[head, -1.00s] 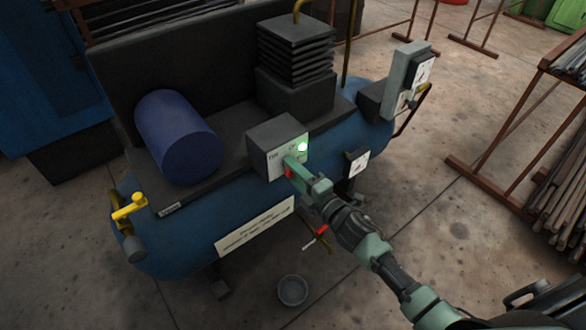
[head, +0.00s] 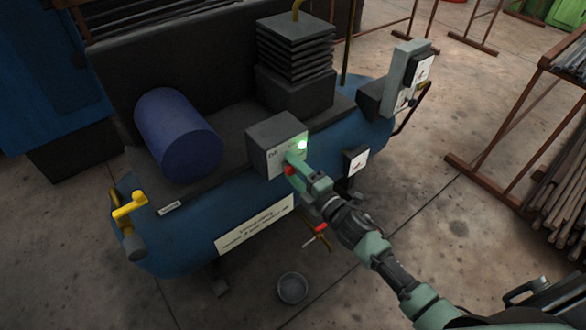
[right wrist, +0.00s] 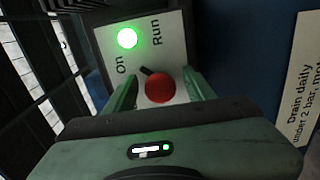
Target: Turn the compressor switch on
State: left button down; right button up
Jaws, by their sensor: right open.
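The compressor's switch box (head: 264,158) is a dark box with a pale front panel, on top of the blue tank. A green lamp (head: 302,145) glows on its panel; the lamp also shows lit in the right wrist view (right wrist: 127,38), near the labels "On" and "Run". A red round knob (right wrist: 159,88) with a short black pointer sits below them. My right gripper (right wrist: 160,92) is open, with one green finger on each side of the knob. Whether the fingers touch it I cannot tell. In the head view the gripper (head: 293,163) covers part of the panel. My left gripper is not in view.
The blue tank (head: 185,235) carries a dark blue cylinder (head: 178,135) and a finned black block (head: 295,60). A yellow valve (head: 130,207) is at its left end. A bowl (head: 292,288) stands on the floor. A rack with bars (head: 565,170) is at right.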

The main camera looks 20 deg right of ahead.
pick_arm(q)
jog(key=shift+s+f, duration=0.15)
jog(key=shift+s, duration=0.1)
pick_arm(e)
jog(key=v, duration=0.7)
jog(key=shift+s+d, duration=0.15)
jog(key=shift+s, duration=0.2)
